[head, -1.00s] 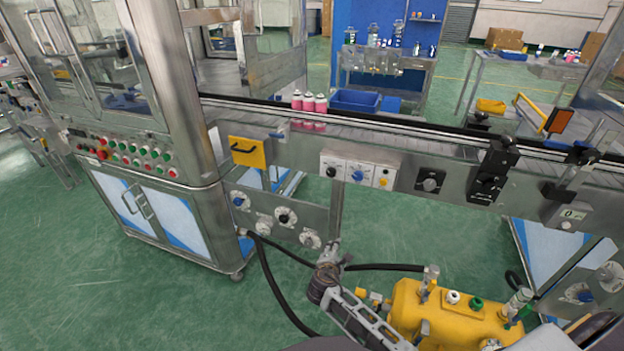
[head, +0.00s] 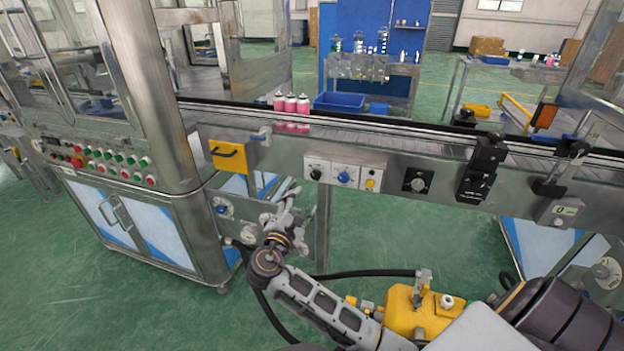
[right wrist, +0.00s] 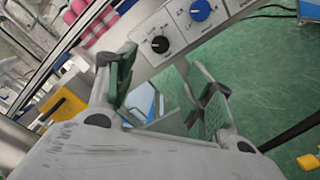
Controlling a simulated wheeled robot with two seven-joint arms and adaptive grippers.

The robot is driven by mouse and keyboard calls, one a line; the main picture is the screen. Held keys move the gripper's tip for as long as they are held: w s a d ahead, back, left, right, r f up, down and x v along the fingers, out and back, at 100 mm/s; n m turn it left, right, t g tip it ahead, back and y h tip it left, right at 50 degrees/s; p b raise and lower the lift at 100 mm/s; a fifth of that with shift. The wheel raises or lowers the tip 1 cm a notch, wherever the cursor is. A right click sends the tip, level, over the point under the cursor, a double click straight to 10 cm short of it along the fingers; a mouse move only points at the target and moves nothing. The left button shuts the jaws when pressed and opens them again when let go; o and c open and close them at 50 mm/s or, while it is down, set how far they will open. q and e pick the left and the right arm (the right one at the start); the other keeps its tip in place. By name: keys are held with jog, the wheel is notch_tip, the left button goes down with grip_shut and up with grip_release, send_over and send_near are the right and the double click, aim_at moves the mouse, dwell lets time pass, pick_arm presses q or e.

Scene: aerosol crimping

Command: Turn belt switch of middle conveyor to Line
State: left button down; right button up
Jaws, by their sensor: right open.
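A row of control plates is on the conveyor's front side: a black knob (head: 316,174), a blue knob (head: 344,177) and a yellow button (head: 370,183). A separate black knob plate (head: 417,181) sits to their right. The labels are too small to read, so I cannot tell which is the belt switch. My right gripper (head: 288,200) is below and left of the row. In the right wrist view it (right wrist: 166,92) is open and empty, with the black knob (right wrist: 160,45) and blue knob (right wrist: 200,10) beyond its fingertips. My left gripper is out of view.
The conveyor (head: 450,150) carries pink bottles (head: 291,104). Lower dials (head: 222,208) sit by the machine cabinet. A yellow tank (head: 410,312) with a black hose stands below.

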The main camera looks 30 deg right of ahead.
aim_at(315, 176)
jog(key=shift+w+d, duration=0.1)
jog(key=shift+d, duration=0.05)
jog(key=b+x, duration=0.2)
jog(key=x, duration=1.1)
jog(key=shift+w+d, duration=0.15)
jog(key=shift+w, duration=0.05)
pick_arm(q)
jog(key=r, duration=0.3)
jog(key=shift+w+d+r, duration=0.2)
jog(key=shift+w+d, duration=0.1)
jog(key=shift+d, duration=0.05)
pick_arm(e)
jog(key=c, duration=1)
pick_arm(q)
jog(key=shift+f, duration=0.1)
